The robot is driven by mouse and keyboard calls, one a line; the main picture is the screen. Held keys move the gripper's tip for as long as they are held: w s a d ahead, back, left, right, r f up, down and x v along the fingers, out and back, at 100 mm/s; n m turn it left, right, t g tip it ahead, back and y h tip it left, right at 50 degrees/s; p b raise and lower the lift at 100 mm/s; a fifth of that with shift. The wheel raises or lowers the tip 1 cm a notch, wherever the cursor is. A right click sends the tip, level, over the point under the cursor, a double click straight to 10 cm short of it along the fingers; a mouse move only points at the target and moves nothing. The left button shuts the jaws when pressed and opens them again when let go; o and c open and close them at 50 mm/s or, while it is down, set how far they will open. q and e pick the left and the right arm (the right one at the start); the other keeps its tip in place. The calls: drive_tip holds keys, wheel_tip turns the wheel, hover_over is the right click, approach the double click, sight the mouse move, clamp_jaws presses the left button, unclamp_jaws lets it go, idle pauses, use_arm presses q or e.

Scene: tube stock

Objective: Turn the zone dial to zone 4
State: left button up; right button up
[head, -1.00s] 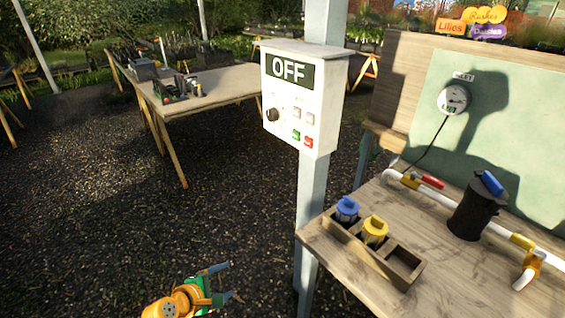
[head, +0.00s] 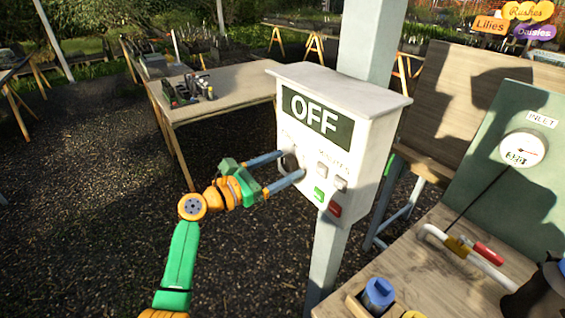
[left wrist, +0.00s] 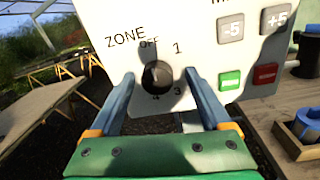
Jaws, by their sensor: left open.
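The white control box (head: 340,115) is fixed to a pale post and its display reads OFF. The black zone dial (left wrist: 157,76) is on its front, with OFF above, 1 at upper right, 3 at lower right and 4 at lower left. The 2 does not show. In the head view the dial (head: 289,160) is partly covered by my fingers. My left gripper (head: 292,164) is open, its two fingers on either side of the dial; whether they touch it I cannot tell. My right gripper is out of view.
Grey -5 and +5 buttons (left wrist: 231,27) and green (left wrist: 230,80) and red (left wrist: 265,76) buttons sit right of the dial. A wooden bench (head: 455,270) with pipes and a blue-capped piece (head: 378,293) is at lower right. Another table (head: 235,90) stands behind.

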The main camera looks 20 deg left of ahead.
use_arm(q)
drive_tip(key=shift+w+a+f, duration=0.1)
drive_tip(key=shift+w+f, duration=0.1)
drive_tip(key=shift+w, duration=0.25)
drive_tip(key=shift+s+r, duration=0.1)
drive_tip(key=shift+s, duration=0.1)
drive_tip(key=c, duration=0.6)
clamp_jaws()
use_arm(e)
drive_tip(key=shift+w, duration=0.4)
